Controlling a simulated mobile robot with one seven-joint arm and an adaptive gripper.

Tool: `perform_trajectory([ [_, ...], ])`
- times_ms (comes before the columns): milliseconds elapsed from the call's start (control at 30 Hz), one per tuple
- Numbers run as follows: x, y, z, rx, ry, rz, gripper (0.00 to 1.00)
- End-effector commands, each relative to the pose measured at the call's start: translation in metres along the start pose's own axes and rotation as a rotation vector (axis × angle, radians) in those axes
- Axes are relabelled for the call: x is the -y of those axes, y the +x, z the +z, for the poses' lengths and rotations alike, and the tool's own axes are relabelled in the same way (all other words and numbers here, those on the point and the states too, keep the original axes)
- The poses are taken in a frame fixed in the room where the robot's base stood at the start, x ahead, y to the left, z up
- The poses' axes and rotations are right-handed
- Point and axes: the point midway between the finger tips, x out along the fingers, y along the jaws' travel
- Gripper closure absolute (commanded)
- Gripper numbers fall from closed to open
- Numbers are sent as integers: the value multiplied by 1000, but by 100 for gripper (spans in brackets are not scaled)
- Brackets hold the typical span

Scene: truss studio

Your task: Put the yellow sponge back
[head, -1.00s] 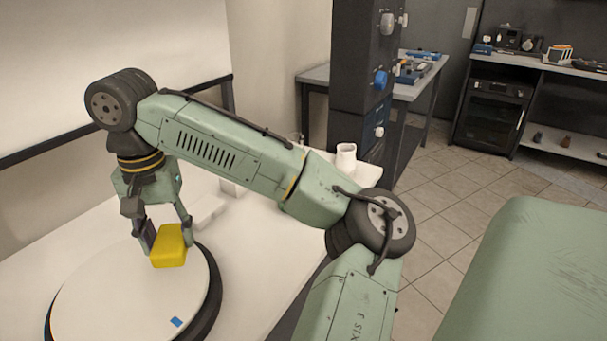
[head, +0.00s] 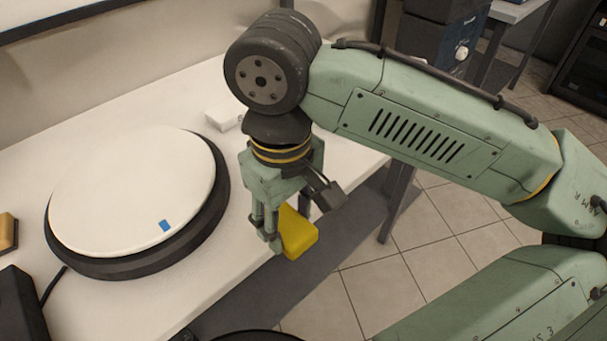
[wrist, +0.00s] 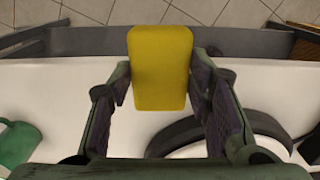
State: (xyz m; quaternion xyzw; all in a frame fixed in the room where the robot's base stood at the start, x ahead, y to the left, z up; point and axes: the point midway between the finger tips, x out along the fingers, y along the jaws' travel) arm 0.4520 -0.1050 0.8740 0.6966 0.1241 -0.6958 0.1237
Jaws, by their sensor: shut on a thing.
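My gripper (head: 297,222) is shut on the yellow sponge (head: 299,235) and holds it in the air near the table's front edge, right of the round turntable. In the wrist view the sponge (wrist: 160,68) sits between the two fingers, with its far end over the floor beyond the table edge.
A yellow-and-dark object (head: 8,232) is at the left edge. A green rounded object (wrist: 18,144) shows at the wrist view's left. Tiled floor lies beyond the table edge.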

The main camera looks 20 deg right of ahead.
Motion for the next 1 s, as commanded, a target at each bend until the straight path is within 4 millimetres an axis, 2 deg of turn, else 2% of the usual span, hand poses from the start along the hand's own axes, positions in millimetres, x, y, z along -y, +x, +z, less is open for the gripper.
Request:
perform_trajectory([
  [300,-64,5,-58,3,5,0,81],
  [500,-92,9,-84,1,5,0,81],
  [667,-98,14,-90,1,3,1,81],
  [867,-98,41,-89,3,5,2,81],
  [1000,-98,48,-90,1,5,2,81],
])
